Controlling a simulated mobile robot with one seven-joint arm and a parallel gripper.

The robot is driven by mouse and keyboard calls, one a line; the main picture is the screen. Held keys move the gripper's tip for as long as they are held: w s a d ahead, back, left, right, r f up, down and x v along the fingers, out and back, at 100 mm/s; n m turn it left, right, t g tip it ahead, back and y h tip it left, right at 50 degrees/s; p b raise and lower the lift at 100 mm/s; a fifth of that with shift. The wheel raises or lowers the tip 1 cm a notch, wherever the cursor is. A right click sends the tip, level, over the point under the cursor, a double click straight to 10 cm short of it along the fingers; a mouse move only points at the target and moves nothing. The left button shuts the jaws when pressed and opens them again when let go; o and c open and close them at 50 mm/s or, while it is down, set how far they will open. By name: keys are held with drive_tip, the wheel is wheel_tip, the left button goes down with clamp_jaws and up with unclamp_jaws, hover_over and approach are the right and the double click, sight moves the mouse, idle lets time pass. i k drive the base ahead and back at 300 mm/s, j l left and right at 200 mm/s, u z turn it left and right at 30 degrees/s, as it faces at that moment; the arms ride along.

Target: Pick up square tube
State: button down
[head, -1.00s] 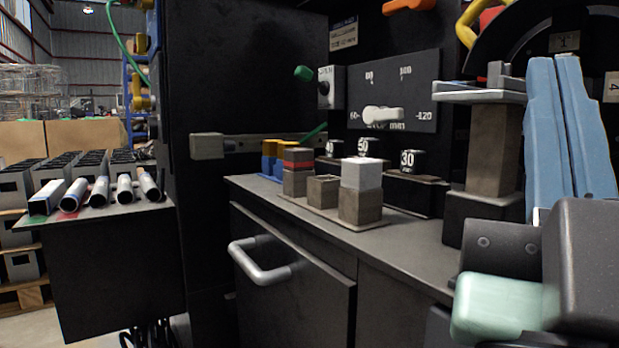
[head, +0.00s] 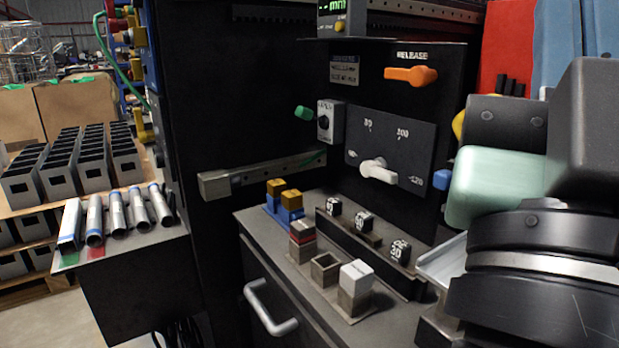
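The square tube (head: 71,223) is the leftmost in a row of metal tubes on a small side shelf at the left. Its near end looks square and it lies over a green patch near the shelf's left edge. Nothing touches it from above. Parts of my own arm fill the right side of the picture, far from the tubes. The fingers of my gripper do not show.
Round tubes (head: 116,213) lie close beside the square tube on the shelf (head: 135,262). Grey square bins (head: 60,180) stand behind. A dark machine (head: 235,90) rises to the right, with a bench (head: 262,232) holding small blocks and a door handle (head: 262,310).

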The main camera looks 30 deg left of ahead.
sight(68, 241)
drive_tip(key=i+j+z, duration=0.2)
drive_tip(key=j, duration=2.1)
drive_tip(key=k+j+z, duration=0.2)
drive_tip(key=j, duration=2.05)
